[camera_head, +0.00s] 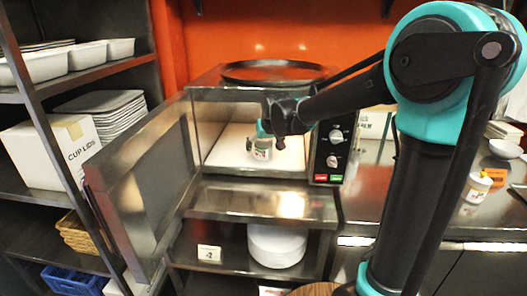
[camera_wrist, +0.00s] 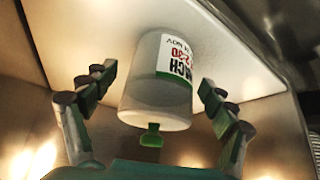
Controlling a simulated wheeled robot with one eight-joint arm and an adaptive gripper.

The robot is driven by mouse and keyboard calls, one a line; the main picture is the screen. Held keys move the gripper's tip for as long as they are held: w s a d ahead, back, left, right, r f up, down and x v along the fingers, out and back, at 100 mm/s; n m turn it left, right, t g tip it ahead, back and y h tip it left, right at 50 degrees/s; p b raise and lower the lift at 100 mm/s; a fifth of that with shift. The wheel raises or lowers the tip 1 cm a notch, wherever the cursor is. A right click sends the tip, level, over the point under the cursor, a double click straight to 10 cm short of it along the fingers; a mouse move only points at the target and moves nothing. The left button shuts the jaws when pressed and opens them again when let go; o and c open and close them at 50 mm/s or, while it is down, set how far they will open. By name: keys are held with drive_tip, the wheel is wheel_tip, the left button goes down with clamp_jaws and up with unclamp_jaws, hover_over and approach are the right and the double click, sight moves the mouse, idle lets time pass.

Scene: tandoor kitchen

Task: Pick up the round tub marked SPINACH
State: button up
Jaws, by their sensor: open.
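The round tub (camera_wrist: 155,100) is whitish with a green-and-white label, on which "CH" and red print show upside down in the wrist view. In the head view the tub (camera_head: 262,153) stands inside the open oven, on its pale floor. My gripper (camera_wrist: 158,80) is open, with one dark green finger on each side of the tub and a visible gap on both sides. In the head view my gripper (camera_head: 264,141) reaches in through the oven's front, and partly hides the tub. A small green tab (camera_wrist: 151,136) shows before the tub's near end.
The steel oven (camera_head: 225,175) has its door (camera_head: 140,180) swung open to the left. A dark round pan (camera_head: 275,72) lies on top. Control knobs (camera_head: 336,136) flank the opening on the right.

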drive_tip(key=shift+w+a+f, duration=0.1)
drive_tip(key=shift+w+f, duration=0.1)
drive_tip(key=shift+f, duration=0.15)
drive_tip(key=c, duration=1.7)
